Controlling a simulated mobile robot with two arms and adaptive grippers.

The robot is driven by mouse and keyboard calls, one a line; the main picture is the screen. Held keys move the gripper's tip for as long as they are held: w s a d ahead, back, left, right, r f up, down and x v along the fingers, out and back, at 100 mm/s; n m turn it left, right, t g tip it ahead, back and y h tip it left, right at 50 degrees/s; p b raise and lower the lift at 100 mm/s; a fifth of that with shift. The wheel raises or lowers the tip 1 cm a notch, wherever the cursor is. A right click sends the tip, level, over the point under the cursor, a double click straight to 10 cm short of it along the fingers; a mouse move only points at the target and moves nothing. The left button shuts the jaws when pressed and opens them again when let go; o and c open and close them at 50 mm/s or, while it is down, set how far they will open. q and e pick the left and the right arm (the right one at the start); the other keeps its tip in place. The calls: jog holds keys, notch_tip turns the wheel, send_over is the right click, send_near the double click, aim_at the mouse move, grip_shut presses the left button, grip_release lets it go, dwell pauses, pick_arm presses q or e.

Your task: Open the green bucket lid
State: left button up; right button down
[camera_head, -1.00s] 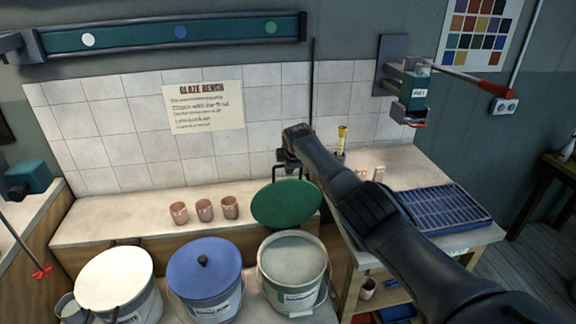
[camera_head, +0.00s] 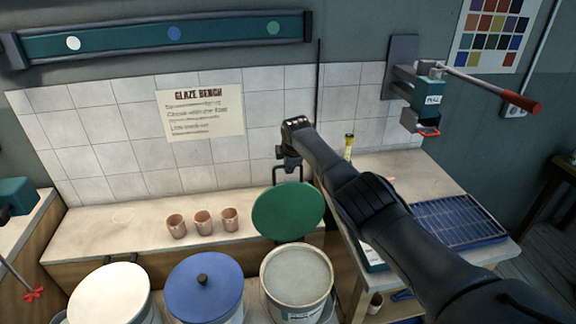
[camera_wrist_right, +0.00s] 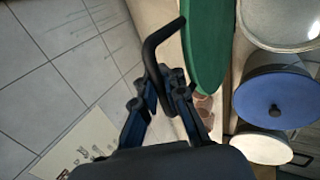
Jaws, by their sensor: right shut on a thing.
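The green lid (camera_head: 288,210) is off its bucket and tilted up above the bench, behind the open bucket (camera_head: 297,276). The bucket's pale grey contents show. My right gripper (camera_head: 288,165) is at the lid's upper edge, and it also shows in the right wrist view (camera_wrist_right: 165,82). There it is shut on the lid's dark bent handle (camera_wrist_right: 152,50), with the green lid (camera_wrist_right: 207,40) just to the right. My left gripper is in neither view.
A blue-lidded bucket (camera_head: 203,285) and a white-lidded bucket (camera_head: 108,293) stand left of the open one. Three clay cups (camera_head: 202,221) sit on the bench (camera_head: 110,222). A blue rack (camera_head: 458,218) lies on the right table. A wall-mounted device (camera_head: 428,100) juts out at the upper right.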

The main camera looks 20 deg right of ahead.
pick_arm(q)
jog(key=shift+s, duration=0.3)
pick_arm(e)
jog(key=shift+r, duration=0.2)
jog(key=c, duration=1.4)
grip_release()
jog(key=shift+c, duration=0.2)
jog(key=shift+s, duration=0.1)
jog(key=shift+s+r, duration=0.25)
jog(key=shift+r, duration=0.2)
jog(key=v, duration=1.1)
